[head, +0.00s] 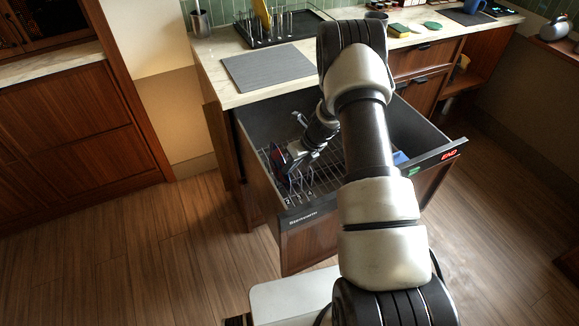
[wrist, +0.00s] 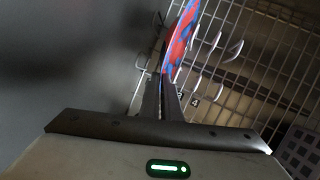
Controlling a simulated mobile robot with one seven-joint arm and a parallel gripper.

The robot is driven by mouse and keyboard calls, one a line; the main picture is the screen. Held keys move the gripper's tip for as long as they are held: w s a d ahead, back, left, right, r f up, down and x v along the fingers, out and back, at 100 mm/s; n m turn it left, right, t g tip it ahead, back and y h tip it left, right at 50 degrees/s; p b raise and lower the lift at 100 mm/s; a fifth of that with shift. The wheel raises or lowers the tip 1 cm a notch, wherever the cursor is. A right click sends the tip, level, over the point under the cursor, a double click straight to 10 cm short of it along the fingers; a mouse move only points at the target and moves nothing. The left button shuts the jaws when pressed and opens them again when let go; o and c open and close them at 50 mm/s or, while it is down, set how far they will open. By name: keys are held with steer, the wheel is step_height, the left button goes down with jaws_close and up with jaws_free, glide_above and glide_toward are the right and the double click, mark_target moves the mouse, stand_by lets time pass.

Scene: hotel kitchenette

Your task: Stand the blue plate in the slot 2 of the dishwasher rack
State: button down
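A plate with a blue and red pattern (wrist: 182,42) stands nearly edge-on in the wrist view, its lower edge between the fingers. My gripper (wrist: 166,98) appears shut on it, low over the wire rack. In the head view the plate (head: 279,158) shows small and dark at the left of the rack, beside my gripper (head: 292,163). The dishwasher rack (head: 325,172) lies in the pulled-out drawer, with number tags along its front; a 4 tag (wrist: 195,102) shows in the wrist view. Whether the plate rests in a slot cannot be told.
The drawer's walls and front panel (head: 310,213) surround my gripper. A blue item (head: 400,157) lies at the drawer's right, partly hidden by my arm. A drying rack (head: 275,35) holding a yellow plate (head: 262,12) and a grey mat (head: 268,67) are on the counter.

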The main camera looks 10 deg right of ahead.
steer(key=shift+f, duration=0.15)
steer(key=c, duration=1.9)
jaws_free()
steer(key=p+v, duration=0.1)
steer(key=v, duration=1.6)
steer(key=shift+s+d+r+p, duration=0.1)
steer(key=shift+s+r+p, duration=0.05)
steer(key=shift+r+p, duration=0.15)
